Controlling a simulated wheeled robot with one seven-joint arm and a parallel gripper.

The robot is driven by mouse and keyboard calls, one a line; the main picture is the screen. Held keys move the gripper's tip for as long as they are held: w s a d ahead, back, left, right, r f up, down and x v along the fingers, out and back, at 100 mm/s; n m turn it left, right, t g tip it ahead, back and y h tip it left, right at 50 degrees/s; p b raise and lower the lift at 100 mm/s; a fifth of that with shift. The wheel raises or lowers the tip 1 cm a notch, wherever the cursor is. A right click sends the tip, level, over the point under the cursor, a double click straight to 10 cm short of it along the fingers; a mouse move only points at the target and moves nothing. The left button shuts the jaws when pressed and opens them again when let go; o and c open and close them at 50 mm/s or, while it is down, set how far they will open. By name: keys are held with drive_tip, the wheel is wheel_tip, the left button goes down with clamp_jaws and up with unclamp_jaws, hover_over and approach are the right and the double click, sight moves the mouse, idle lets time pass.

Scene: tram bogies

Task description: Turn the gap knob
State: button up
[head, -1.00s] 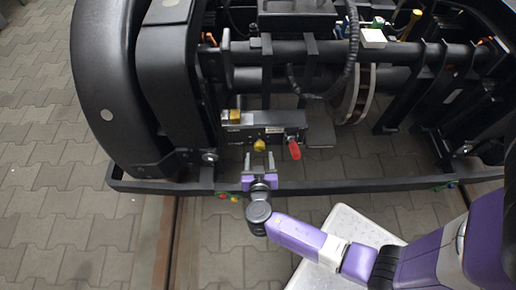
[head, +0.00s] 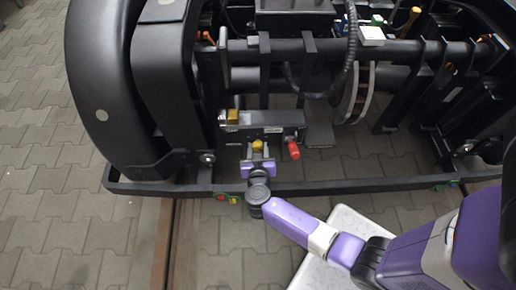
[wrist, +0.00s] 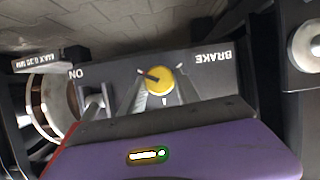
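A round yellow knob (head: 257,146) sits on the front of a dark box (head: 283,122) in the bogie frame. In the wrist view the yellow knob (wrist: 160,80) carries a dark pointer, and the panel (wrist: 215,75) around it reads BRAKE and ON upside down. I take this to be the gap knob; its own label is not legible. My gripper (head: 258,157) is at the knob, with one finger on each side. In the wrist view my gripper (wrist: 158,98) is open around the knob; contact cannot be told.
A red handle (head: 293,151) hangs just right of the knob. A yellow block (head: 232,117) sits at the box's upper left. A black frame bar (head: 330,186) runs low across the front, beneath my wrist. A label (wrist: 42,62) reads MAX 0.20 MM.

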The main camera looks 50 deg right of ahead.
clamp_jaws()
drive_tip(key=shift+f+n, duration=0.1)
drive_tip(key=shift+n, duration=0.2)
drive_tip(key=n+g+h+b, duration=0.1)
drive_tip(key=n+b, duration=0.2)
drive_tip(key=shift+w+a+f+g+h, duration=0.15)
drive_tip(key=shift+g+h, duration=0.25)
drive_tip(key=n+h+b, duration=0.1)
drive_tip(key=n+b, duration=0.1)
drive_tip(key=shift+w+n+g, duration=0.1)
drive_tip(key=shift+n+g, duration=0.2)
drive_tip(key=shift+g, duration=0.1)
drive_tip(key=shift+n+h+b, duration=0.65)
drive_tip(key=shift+n+h, duration=0.05)
drive_tip(key=shift+n, duration=0.4)
drive_tip(key=shift+a, duration=0.1)
drive_tip(key=o, duration=1.1)
unclamp_jaws()
